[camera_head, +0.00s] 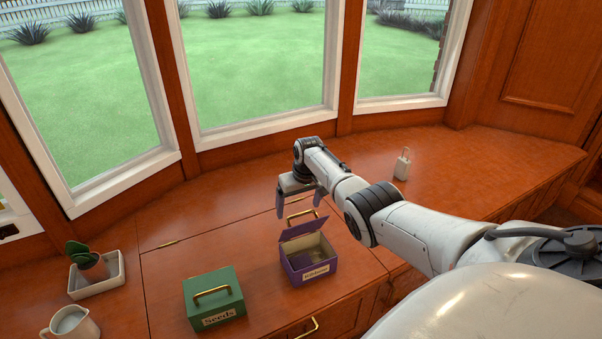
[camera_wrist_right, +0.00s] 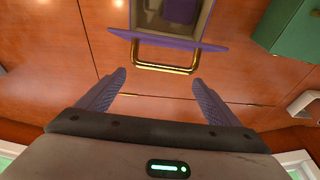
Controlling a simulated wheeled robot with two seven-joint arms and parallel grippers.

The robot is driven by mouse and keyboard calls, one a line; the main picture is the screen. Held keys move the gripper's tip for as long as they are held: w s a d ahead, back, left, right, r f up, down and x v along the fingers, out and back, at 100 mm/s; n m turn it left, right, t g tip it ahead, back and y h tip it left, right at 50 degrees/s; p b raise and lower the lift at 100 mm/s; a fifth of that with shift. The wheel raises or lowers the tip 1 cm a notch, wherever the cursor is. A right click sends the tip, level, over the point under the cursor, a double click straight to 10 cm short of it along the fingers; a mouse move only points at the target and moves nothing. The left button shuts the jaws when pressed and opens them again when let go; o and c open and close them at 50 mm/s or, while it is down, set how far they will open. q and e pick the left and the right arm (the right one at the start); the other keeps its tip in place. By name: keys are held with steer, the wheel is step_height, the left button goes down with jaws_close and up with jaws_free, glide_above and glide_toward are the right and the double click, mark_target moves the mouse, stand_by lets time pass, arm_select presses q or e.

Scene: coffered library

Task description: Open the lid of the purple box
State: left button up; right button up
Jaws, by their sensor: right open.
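The purple box (camera_head: 308,272) stands on the wooden window counter with a cream label on its front. The lid's brass handle (camera_head: 300,214) points away from the box; in the right wrist view the lid (camera_wrist_right: 170,39) and handle (camera_wrist_right: 165,69) show just ahead of the fingers. My right gripper (camera_head: 298,206) is open behind the lid, its purple fingers spread wider than the handle. It also shows in the right wrist view (camera_wrist_right: 158,78), holding nothing. My left gripper is out of view.
A green "Seeds" box (camera_head: 214,298) with a brass handle stands to the left of the purple box. A plant tray (camera_head: 98,283) and a white jug (camera_head: 70,325) are farther left. A small pale bottle (camera_head: 402,165) stands back right. Windows line the back.

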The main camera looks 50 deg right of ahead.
steer(key=p+v, duration=0.2)
steer(key=v, duration=0.3)
steer(key=shift+s+r, duration=0.1)
steer(key=shift+r, duration=0.3)
steer(key=shift+v, duration=0.8)
